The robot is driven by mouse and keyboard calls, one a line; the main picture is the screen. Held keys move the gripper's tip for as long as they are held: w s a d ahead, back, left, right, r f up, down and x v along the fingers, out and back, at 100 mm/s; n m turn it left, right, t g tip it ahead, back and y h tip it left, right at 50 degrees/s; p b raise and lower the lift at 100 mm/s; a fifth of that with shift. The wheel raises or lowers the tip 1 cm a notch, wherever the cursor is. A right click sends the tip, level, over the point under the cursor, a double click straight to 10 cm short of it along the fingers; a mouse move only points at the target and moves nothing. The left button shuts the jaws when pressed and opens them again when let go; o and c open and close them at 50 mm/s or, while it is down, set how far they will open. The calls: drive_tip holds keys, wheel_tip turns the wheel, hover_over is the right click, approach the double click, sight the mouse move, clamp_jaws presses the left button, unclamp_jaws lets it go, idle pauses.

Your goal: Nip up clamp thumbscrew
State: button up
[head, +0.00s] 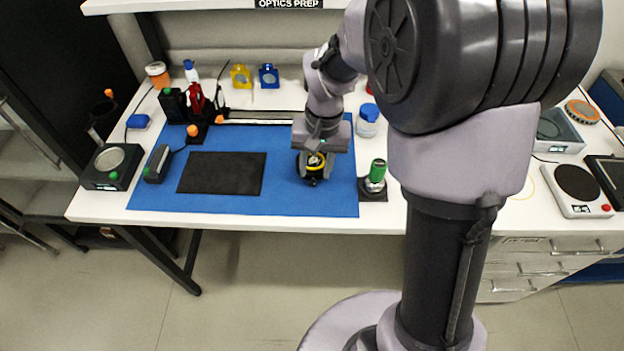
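My gripper (315,172) points down over the right part of the blue mat (285,203). Its fingers are at a small round black and yellow piece (316,161), which they partly cover. I cannot tell whether they grip it or only stand around it. No thumbscrew can be clearly made out; orange knobs show on a dark stand (193,131) at the mat's back left and on a black holder (109,94) at the far left. A green-topped post (377,171) stands on a dark base just right of the gripper.
A black pad (222,173) lies on the mat left of the gripper. A rail (262,116) runs behind, with a red item (196,98) at its left end. A blue-lidded jar (367,122) stands behind right. The mat's front strip is clear.

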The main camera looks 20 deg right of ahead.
sight(313, 183)
drive_tip(key=f+b, duration=0.1)
drive_tip(key=f, duration=0.3)
drive_tip(key=shift+a+f, duration=0.15)
drive_tip(key=shift+a, duration=0.05)
drive_tip(key=shift+w, duration=0.1)
clamp_jaws()
drive_tip(key=shift+d+y+b, duration=0.2)
drive_tip(key=shift+y+b, duration=0.3)
drive_tip(key=shift+y, duration=0.1)
drive_tip(key=shift+t, duration=0.3)
unclamp_jaws()
